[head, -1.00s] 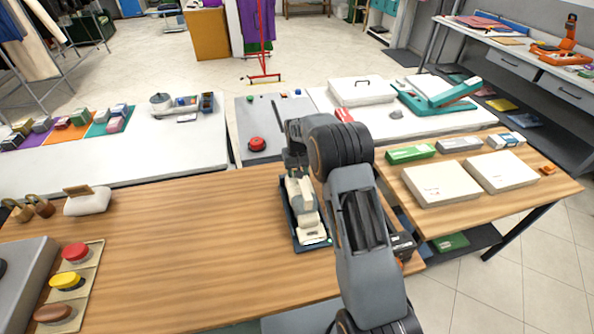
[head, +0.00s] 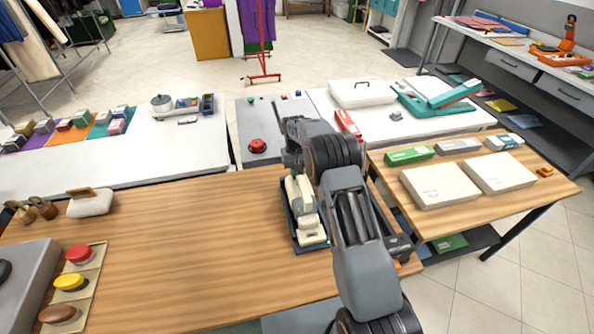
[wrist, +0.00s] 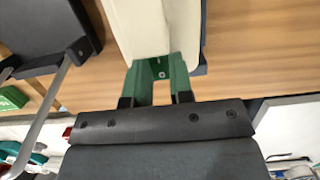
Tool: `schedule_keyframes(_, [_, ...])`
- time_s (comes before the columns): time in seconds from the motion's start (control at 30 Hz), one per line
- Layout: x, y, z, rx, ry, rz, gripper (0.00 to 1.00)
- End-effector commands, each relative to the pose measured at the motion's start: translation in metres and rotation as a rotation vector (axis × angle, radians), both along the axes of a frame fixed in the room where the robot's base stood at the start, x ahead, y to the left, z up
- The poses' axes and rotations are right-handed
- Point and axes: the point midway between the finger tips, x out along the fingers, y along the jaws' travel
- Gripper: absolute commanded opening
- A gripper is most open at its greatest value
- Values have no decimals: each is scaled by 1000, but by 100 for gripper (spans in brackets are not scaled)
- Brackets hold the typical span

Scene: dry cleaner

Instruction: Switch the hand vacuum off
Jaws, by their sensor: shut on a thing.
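The hand vacuum (head: 307,215) is cream-coloured and lies in a dark blue tray (head: 295,243) on the wooden counter. My arm partly covers it in the head view. In the wrist view the vacuum's cream body (wrist: 140,25) fills the top middle. My gripper (wrist: 160,72) has green fingers that reach the near end of this body. The fingers are close together and shut on the vacuum; the exact contact is hard to see. In the head view the fingertips are hidden behind my arm. The vacuum's switch cannot be made out.
The wooden counter (head: 190,230) is clear left of the tray. White boxes (head: 440,185) lie on the right table. A grey panel with a red button (head: 257,146) is behind the tray.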

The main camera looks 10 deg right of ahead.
Motion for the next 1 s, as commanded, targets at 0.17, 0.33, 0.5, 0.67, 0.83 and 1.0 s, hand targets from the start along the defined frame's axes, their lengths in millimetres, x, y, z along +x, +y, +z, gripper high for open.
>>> schedule_keyframes(0.17, [2,0,1,0,57,0,0])
schedule_keyframes(0.33, [1,0,0,0,67,0,0])
schedule_keyframes(0.5, [1,0,0,0,67,0,22])
schedule_keyframes(0.67, [1,0,0,0,66,0,37])
schedule_keyframes(0.83, [1,0,0,0,65,0,47])
schedule_keyframes(1.0, [1,0,0,0,64,0,47])
